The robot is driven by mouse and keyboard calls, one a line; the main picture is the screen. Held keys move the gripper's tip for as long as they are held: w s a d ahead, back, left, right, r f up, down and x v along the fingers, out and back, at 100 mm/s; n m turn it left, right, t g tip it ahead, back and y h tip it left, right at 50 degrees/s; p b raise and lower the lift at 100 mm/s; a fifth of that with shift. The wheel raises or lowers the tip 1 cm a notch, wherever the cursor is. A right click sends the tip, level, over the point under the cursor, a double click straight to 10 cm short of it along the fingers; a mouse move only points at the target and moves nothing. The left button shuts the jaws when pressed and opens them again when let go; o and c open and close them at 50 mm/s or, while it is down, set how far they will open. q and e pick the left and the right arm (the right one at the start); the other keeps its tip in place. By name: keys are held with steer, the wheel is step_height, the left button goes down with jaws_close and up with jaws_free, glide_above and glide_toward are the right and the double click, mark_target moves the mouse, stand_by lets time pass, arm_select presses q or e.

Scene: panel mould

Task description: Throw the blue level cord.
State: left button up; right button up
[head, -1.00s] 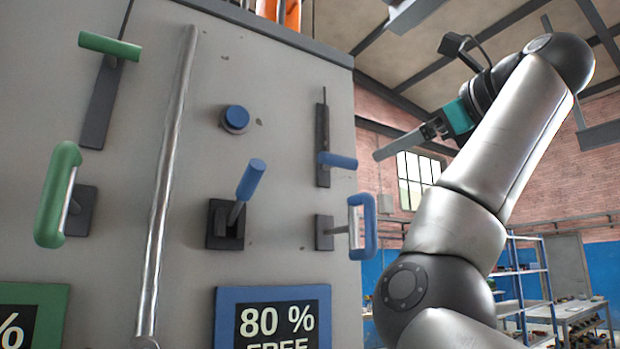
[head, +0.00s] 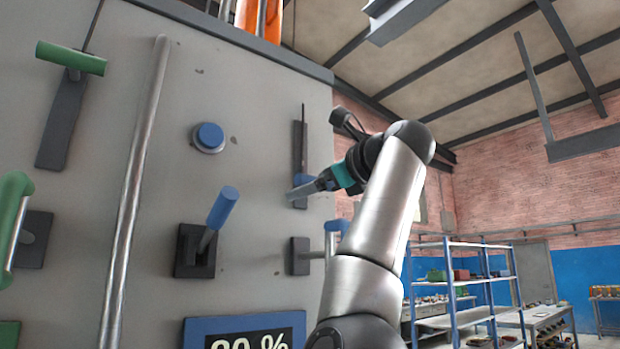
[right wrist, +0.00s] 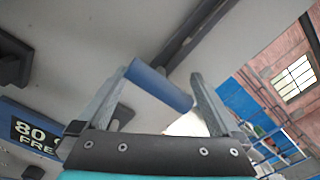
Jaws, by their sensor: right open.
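A blue crossbar handle (right wrist: 160,84), which I take for the blue level cord, is mounted at a dark upright slot plate (head: 299,140) on the grey panel. In the head view my right gripper (head: 303,190) covers most of the handle. In the right wrist view the gripper's two fingers are apart, with the blue bar slanting across the gap between their tips. I cannot tell whether either finger touches it. My left gripper is in neither view.
A blue lever (head: 221,208) and a blue round button (head: 209,137) are left of my gripper. A blue loop handle (head: 337,226) is just below, partly behind my arm. A metal pipe (head: 133,190) and green handles (head: 70,57) stand farther left. Shelves (head: 465,285) are at right.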

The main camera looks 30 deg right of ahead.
steer(key=shift+w, duration=0.7)
jaws_close()
stand_by(0.4)
